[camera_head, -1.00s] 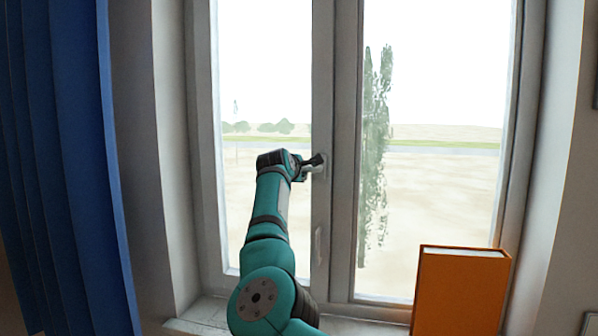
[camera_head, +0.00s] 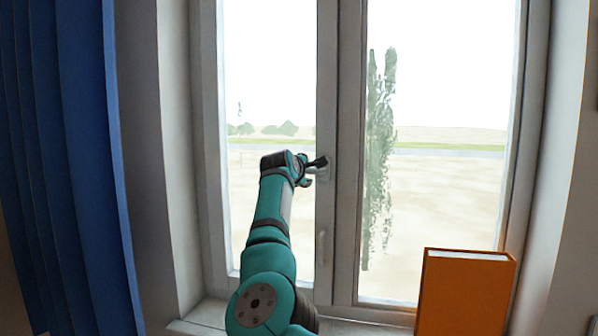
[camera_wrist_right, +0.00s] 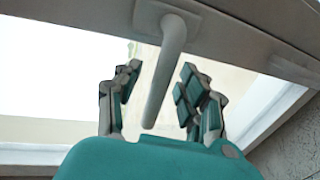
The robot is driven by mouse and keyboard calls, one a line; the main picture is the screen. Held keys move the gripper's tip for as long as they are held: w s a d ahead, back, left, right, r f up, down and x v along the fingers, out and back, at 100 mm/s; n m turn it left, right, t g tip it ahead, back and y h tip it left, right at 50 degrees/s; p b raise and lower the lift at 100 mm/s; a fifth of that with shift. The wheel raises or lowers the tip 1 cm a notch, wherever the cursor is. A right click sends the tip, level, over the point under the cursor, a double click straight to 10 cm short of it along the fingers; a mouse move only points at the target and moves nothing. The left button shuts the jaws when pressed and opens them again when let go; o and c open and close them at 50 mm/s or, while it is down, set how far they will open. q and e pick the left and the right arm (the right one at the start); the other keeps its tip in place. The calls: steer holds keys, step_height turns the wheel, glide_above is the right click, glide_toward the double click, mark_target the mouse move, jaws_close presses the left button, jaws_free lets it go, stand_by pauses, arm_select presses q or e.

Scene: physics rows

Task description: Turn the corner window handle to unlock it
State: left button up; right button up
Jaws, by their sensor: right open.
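The window handle (camera_wrist_right: 171,50) is a pale grey lever on a mounting plate on the window frame. In the right wrist view it runs between the two parted fingers of my right gripper (camera_wrist_right: 160,72). The fingers stand on either side of the lever, with visible gaps. In the head view my right gripper (camera_head: 315,169) is at the middle post of the window (camera_head: 341,200), mostly hidden behind its own wrist. The handle's upper part is hard to make out there. My left gripper is out of view.
A second slim pale handle (camera_head: 321,247) sits lower on the same post. An orange box-like book (camera_head: 465,292) stands at the lower right before the window. A blue curtain (camera_head: 70,170) hangs at the left.

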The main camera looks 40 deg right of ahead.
steer(key=v, duration=1.1)
steer(key=shift+s+a, duration=0.15)
steer(key=shift+a+r, duration=0.1)
